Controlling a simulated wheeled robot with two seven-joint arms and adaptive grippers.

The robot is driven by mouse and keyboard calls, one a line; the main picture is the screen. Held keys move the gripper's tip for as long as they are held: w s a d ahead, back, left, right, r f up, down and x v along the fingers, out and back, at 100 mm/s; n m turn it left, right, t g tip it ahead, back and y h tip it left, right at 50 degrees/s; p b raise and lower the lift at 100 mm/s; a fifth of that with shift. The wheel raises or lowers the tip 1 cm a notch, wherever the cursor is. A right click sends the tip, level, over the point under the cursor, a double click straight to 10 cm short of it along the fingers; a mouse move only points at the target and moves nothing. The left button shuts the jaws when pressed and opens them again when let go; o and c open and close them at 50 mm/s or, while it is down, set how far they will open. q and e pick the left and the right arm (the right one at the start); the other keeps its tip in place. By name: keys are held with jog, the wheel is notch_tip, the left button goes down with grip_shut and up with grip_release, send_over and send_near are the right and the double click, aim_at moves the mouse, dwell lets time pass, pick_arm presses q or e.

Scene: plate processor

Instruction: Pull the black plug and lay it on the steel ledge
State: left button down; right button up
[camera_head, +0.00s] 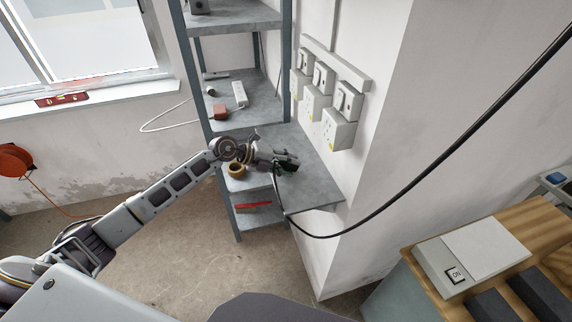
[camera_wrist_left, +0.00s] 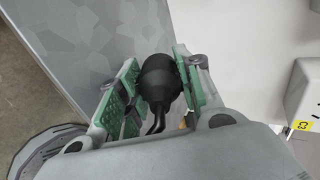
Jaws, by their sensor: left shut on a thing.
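The black plug (camera_wrist_left: 158,80) is between the green-padded fingers of my left gripper (camera_wrist_left: 150,85) in the left wrist view, with its cable bending away below it. In the head view my left gripper (camera_head: 284,164) is shut on the plug, over the steel ledge (camera_head: 316,178) of the shelf unit. I cannot tell whether the plug touches the ledge. The black cable (camera_head: 352,235) hangs from the gripper, dips and runs up to the upper right. My right gripper is not in view.
Wall sockets (camera_head: 338,130) are right of the shelf. A power strip (camera_head: 240,94) and a red-brown block (camera_head: 220,111) lie on the shelf above. A workbench with a white switch box (camera_head: 472,256) stands at lower right.

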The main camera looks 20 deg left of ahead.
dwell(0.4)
pick_arm(q)
jog(key=c, duration=1)
grip_release()
jog(key=shift+o, duration=0.5)
jog(key=shift+f, duration=0.1)
jog(key=shift+a, duration=0.15)
jog(key=v, duration=1.1)
jog(key=shift+s+r, duration=0.15)
jog(key=shift+r, duration=0.2)
jog(key=shift+a, duration=0.15)
